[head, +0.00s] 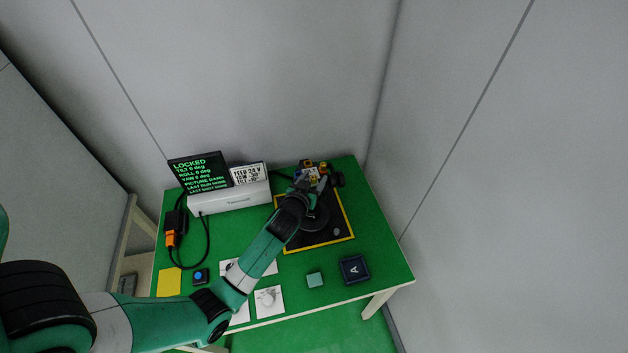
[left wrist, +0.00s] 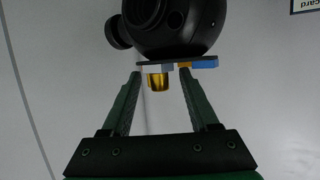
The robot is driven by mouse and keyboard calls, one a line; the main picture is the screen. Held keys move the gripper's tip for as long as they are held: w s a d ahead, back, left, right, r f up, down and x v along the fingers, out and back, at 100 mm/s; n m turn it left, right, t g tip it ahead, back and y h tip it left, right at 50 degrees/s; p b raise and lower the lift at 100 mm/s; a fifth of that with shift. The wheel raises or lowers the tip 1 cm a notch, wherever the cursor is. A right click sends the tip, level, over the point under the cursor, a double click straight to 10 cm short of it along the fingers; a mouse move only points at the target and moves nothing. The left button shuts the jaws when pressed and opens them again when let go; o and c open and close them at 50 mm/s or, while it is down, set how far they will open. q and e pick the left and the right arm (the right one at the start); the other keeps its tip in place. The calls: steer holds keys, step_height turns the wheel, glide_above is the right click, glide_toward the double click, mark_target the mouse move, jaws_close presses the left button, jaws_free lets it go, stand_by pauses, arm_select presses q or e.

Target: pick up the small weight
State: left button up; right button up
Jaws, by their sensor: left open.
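The small weight (left wrist: 158,81) is a gold cylinder attached under a dark plate below a round black camera (left wrist: 165,25) in the left wrist view. My left gripper (left wrist: 159,75) is open, with one fingertip on each side of the weight and visible gaps between. In the head view my left gripper (head: 312,180) is at the gimbal unit, above the black base with the yellow border (head: 338,232). I cannot make out the weight clearly there. My right gripper is not in view.
A blue and orange part (left wrist: 200,63) sits beside the weight under the plate.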

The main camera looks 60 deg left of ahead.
mark_target(314, 177)
arm_select(q)
steer(key=shift+c, duration=0.3)
jaws_close()
stand_by(0.3)
steer(key=shift+r, duration=0.3)
step_height(314, 177, up, 3)
steer(key=shift+w+f+p, duration=0.1)
steer(key=shift+p, duration=0.45)
steer(key=s+d+r+p, duration=0.7)
steer(key=s+d+r, duration=0.2)
steer(key=s, duration=0.2)
steer(key=shift+r, duration=0.25)
